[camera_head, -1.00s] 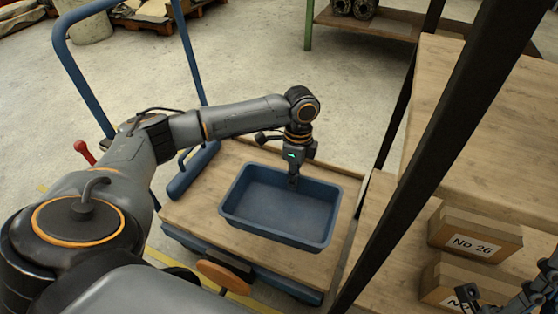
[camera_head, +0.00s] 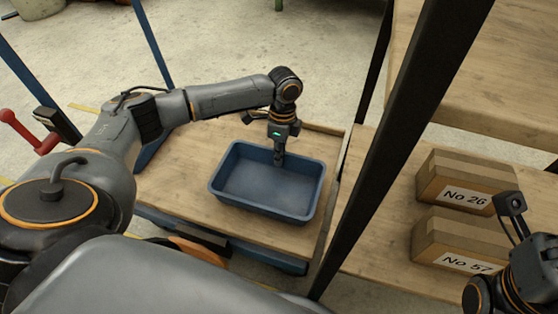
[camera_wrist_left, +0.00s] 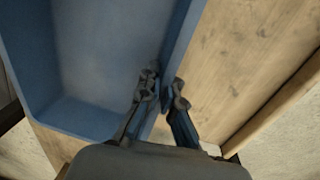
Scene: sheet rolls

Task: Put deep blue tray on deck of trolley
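The deep blue tray (camera_head: 268,180) is upright over the wooden deck (camera_head: 180,185) of the trolley, within its right part. It looks to be at deck level; a small gap below cannot be ruled out. My left gripper (camera_head: 279,158) points down at the tray's far wall. In the left wrist view my left gripper (camera_wrist_left: 164,92) has one finger inside and one outside the tray wall (camera_wrist_left: 186,35), close against it, and looks shut on it. The tray is empty.
A shelf rack stands right of the trolley, with a dark post (camera_head: 385,150) close to the deck. Its lower board (camera_head: 375,245) holds cartons, No 26 (camera_head: 465,183) and No 57 (camera_head: 455,240). The trolley's blue handle (camera_head: 152,45) rises at left. Bare deck lies left of the tray.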

